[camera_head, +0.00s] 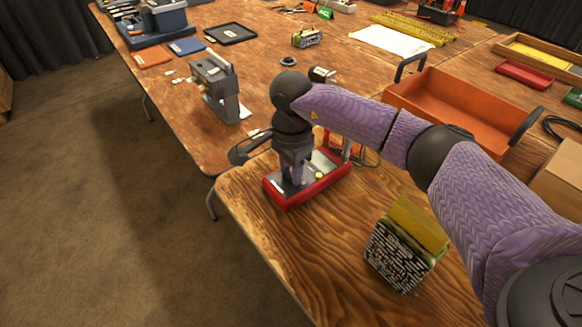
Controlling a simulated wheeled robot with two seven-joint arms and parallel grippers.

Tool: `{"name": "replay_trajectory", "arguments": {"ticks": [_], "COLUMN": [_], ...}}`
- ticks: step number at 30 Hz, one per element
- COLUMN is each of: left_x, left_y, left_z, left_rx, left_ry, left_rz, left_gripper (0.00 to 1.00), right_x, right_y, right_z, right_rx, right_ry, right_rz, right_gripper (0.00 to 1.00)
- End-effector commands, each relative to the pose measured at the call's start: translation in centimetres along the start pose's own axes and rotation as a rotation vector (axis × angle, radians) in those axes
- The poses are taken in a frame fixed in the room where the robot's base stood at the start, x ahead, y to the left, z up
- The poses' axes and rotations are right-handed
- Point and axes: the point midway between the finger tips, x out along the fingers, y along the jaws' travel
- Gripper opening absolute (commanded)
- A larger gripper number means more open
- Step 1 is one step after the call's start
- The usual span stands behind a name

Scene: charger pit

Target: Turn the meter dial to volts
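The meter (277,199) looks like a flat red-edged case with a grey face, lying on the near wooden table. A small yellow spot shows on its face. My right arm reaches in from the right, and my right gripper (292,178) points down over the meter's face. The gripper and wrist cover much of the face, so I cannot make out the dial or its setting. The fingertips are at or just above the face; I cannot tell whether they touch. Their opening is too small and dark to judge. My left gripper is not in view.
A striped box with a yellow top (397,254) stands at the near right. An orange tote (455,106) with dark handles lies behind my arm. A grey device (222,92) stands on the table at the left. Red and black leads lie behind the meter. Bare wood lies in front.

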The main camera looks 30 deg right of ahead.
Motion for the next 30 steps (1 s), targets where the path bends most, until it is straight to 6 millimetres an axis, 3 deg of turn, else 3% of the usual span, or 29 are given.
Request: {"name": "replay_trajectory", "arguments": {"ticks": [1,3,4,17,30], "left_x": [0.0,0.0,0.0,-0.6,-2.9], "left_y": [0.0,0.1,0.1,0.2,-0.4], "left_z": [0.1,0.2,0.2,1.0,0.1], "left_rx": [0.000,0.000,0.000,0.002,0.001], "left_ry": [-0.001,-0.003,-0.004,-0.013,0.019], "left_rz": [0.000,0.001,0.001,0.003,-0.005], "left_gripper": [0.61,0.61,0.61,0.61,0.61], "right_x": [0.0,0.0,0.0,-0.2,-0.4], "right_y": [0.0,0.0,0.0,0.0,0.0], "right_z": [0.0,0.0,0.0,0.0,0.0], "right_rx": [0.000,0.000,0.000,0.070,0.439], "right_ry": [0.000,0.000,0.000,0.000,0.000], "right_rz": [0.000,0.000,0.000,0.000,-0.002], "right_gripper": [0.17,0.02,0.00,0.00,0.00]}}
